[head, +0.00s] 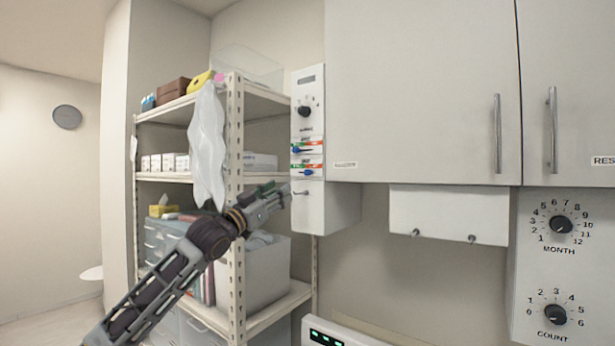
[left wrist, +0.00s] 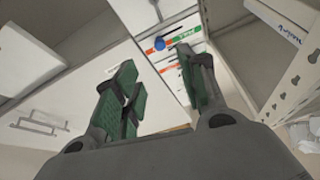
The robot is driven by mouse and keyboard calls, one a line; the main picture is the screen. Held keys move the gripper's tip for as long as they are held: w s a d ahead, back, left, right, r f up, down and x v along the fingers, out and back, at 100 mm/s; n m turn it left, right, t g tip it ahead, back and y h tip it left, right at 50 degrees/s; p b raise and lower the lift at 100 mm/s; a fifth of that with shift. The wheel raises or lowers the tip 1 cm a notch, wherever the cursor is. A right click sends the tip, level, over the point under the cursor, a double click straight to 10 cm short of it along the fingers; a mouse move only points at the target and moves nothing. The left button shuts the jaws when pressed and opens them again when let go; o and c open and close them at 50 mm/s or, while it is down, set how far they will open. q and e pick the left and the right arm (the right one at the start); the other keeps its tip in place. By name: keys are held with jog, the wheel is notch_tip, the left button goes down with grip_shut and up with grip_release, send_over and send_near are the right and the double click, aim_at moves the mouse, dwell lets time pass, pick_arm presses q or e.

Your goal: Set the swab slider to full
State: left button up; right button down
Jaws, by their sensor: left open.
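A narrow white panel (head: 308,125) carries two sliders, one above the other, with blue knobs and coloured strips. The upper slider (head: 298,150) has its knob at the left; the lower slider (head: 306,172) has its knob nearer the middle. Their labels are too small to read, so I cannot tell which is the swab slider. My left gripper (head: 282,193) is open and empty, below and left of the sliders. In the left wrist view its green-padded fingers (left wrist: 160,88) stand apart, and a blue knob (left wrist: 160,43) shows beyond them, untouched. My right gripper is not in view.
A metal shelf rack (head: 236,130) with boxes and a hanging plastic bag (head: 207,140) stands left of the panel. A dark dial (head: 304,111) sits above the sliders. Grey cabinets (head: 420,90) stand to the right.

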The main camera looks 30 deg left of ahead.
pick_arm(q)
jog(key=p, duration=0.4)
send_near(306, 173)
jog(key=shift+w, duration=0.9)
jog(key=shift+w+d+r+p, duration=0.25)
jog(key=shift+w+r+p, duration=0.25)
jog(key=shift+w+r, duration=0.55)
jog(key=shift+p+x, duration=0.45)
jog(key=shift+x, duration=0.6)
jog(key=shift+p+x, duration=0.5)
jog(key=shift+x, duration=0.55)
jog(key=shift+w+f, duration=0.15)
jog(key=shift+w, duration=0.15)
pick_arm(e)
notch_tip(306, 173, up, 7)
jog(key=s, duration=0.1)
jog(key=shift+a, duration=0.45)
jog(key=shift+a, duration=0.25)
